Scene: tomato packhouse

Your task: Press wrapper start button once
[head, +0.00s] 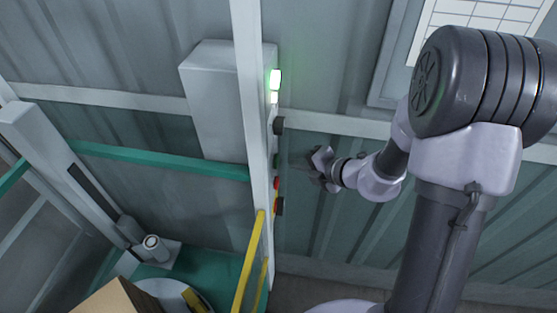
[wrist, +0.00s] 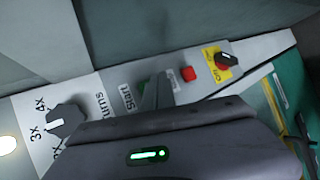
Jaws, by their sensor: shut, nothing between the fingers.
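The wrapper's control panel (wrist: 115,82) shows in the wrist view with a "Start" label (wrist: 127,97). The start button beside that label is mostly hidden behind my fingers; only a bit of green shows at their edge. My gripper (wrist: 158,92) is shut and empty, its fingertips over the panel between the "Start" label and a red button (wrist: 188,74). In the head view my gripper (head: 312,168) is to the right of the panel's post, pointing left at it. I cannot tell whether the fingertips touch the button.
In the head view a green-white lamp (head: 274,80) glows on the post (head: 252,100). A yellow rail (head: 247,262) and cardboard box (head: 115,300) are below.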

